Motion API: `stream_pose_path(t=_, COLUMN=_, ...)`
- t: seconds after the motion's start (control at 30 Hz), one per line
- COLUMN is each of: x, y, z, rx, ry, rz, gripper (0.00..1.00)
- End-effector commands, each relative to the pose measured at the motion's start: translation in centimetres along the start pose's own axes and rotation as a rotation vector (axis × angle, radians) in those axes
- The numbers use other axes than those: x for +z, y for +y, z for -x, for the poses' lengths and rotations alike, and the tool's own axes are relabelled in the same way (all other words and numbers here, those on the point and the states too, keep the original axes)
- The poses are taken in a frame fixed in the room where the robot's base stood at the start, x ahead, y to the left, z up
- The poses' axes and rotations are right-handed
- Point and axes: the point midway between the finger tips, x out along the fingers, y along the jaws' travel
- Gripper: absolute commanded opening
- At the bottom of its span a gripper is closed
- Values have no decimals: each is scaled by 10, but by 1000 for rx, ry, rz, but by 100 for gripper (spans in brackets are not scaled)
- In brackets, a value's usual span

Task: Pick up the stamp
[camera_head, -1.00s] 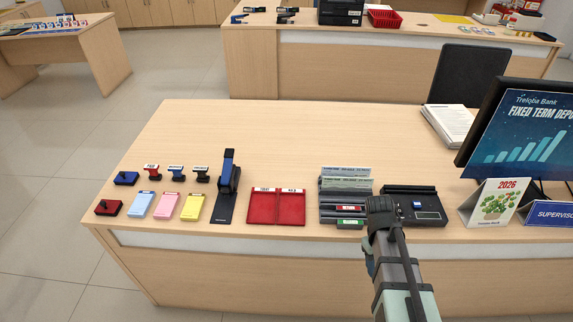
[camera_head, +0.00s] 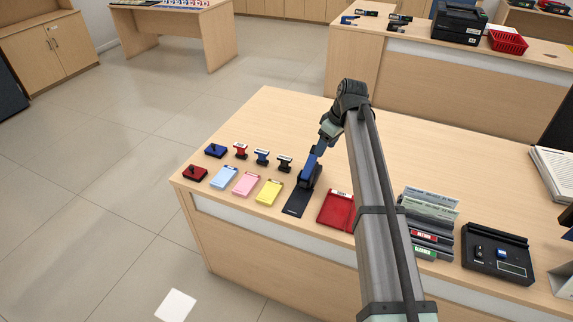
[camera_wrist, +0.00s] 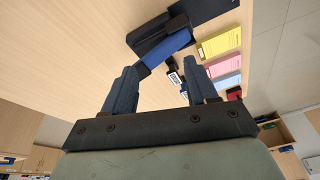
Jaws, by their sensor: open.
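Three stamps stand in a row near the left end of the counter: a red one (camera_head: 240,150), a blue one (camera_head: 262,157) and a black one (camera_head: 284,163). In the wrist view, a dark stamp with a white label (camera_wrist: 173,78) shows between my fingers, beyond their tips; the others are mostly hidden. My gripper (camera_wrist: 164,72) is open and empty.
Blue (camera_head: 215,151) and red (camera_head: 195,173) ink pads and blue, pink and yellow pads (camera_head: 269,192) lie nearby. A red tray (camera_head: 334,208) is to the right.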

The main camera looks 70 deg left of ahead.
Motion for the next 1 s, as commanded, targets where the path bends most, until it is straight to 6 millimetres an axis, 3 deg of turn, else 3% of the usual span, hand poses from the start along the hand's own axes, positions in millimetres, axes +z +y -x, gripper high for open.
stream_pose_path(t=0.03, x=-30, y=4, z=-14, rx=-17, ry=26, rz=75, gripper=57)
stream_pose_path(t=0.1, x=-56, y=1, z=-27, rx=-32, ry=62, rz=163, gripper=57)
stream_pose_path(t=0.2, x=-81, y=-2, z=-41, rx=-45, ry=99, rz=250, gripper=57)
stream_pose_path(t=0.3, x=-93, y=-5, z=-49, rx=-51, ry=117, rz=295, gripper=57)
stream_pose_path(t=0.57, x=-97, y=-8, z=-69, rx=-53, ry=123, rz=310, gripper=57)
stream_pose_path(t=0.83, x=-101, y=-10, z=-114, rx=-53, ry=121, rz=308, gripper=57)
stream_pose_path(t=1.0, x=-104, y=-12, z=-133, rx=-52, ry=122, rz=308, gripper=57)
